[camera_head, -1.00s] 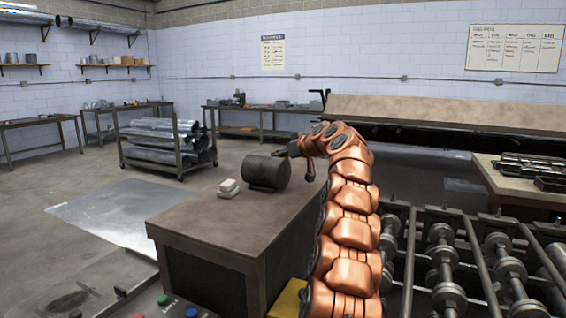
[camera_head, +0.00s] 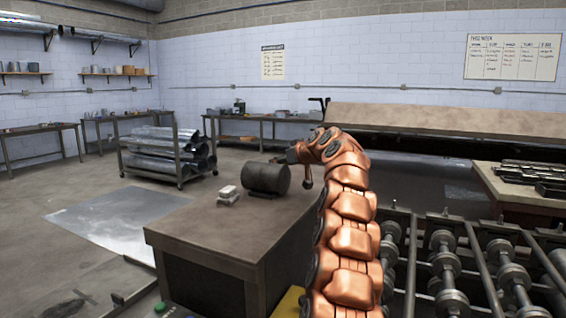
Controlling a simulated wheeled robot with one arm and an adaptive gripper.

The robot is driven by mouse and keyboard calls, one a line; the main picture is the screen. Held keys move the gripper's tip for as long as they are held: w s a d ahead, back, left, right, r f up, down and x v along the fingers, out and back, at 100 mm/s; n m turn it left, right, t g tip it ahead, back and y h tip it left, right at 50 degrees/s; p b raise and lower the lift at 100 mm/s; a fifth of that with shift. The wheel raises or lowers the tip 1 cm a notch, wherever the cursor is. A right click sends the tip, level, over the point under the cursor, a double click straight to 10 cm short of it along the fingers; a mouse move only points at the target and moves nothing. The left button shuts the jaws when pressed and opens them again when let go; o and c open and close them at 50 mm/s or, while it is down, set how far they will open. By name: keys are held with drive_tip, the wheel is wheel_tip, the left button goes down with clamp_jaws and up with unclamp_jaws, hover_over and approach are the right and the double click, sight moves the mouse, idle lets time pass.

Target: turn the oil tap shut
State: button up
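A dark, dull drum (camera_head: 265,177) lies on its side near the back edge of a brown bench (camera_head: 215,225). It is likely the oil container, but I cannot make out a tap on it. My copper-coloured arm rises from the lower right and bends over left at the top. My gripper (camera_head: 300,160) is at the arm's far end, just right of and slightly above the drum. A small dark part hangs there; I cannot tell whether it is a finger or the tap. The fingers are too small and covered to show their opening, or any contact.
A roller machine (camera_head: 447,265) fills the lower right. A cart of metal ducts (camera_head: 165,150) and a floor sheet (camera_head: 110,215) are at left. The front of the bench top is clear.

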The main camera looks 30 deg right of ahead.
drive_tip(key=shift+o, duration=0.6)
drive_tip(key=shift+v, duration=0.9)
drive_tip(key=shift+s+r, duration=0.25)
drive_tip(key=shift+s, duration=0.3)
drive_tip(key=v, duration=0.9)
